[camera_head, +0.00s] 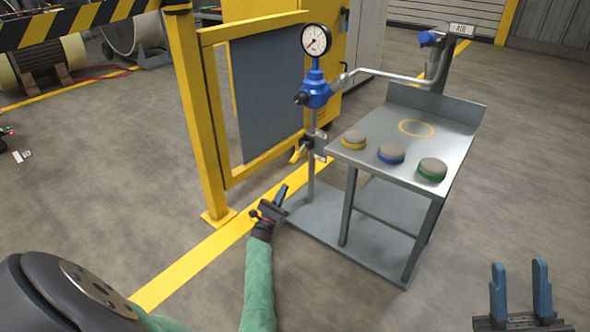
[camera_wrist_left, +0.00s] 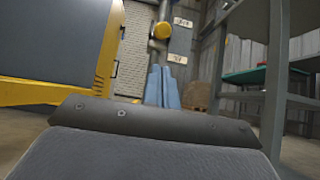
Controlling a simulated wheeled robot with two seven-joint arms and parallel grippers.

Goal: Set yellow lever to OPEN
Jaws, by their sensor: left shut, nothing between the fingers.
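The yellow lever (camera_head: 298,153) sits low on the upright pipe beside the metal table and points down to the left in the head view. In the left wrist view the lever (camera_wrist_left: 162,30) shows end-on, with two small label plates beside it whose writing I cannot read. My left gripper (camera_head: 282,190) is below and left of the lever, apart from it; its blue fingers are together and empty. The fingers (camera_wrist_left: 162,72) point toward the lever in the wrist view. My right gripper (camera_head: 519,264) is open and empty at the lower right, far from the lever.
The metal table (camera_head: 400,165) holds three round knobs with yellow, blue and green bases. A pressure gauge (camera_head: 315,40) and blue valve body (camera_head: 316,90) top the pipe. A yellow frame (camera_head: 195,120) stands left of the pipe. Floor in front is clear.

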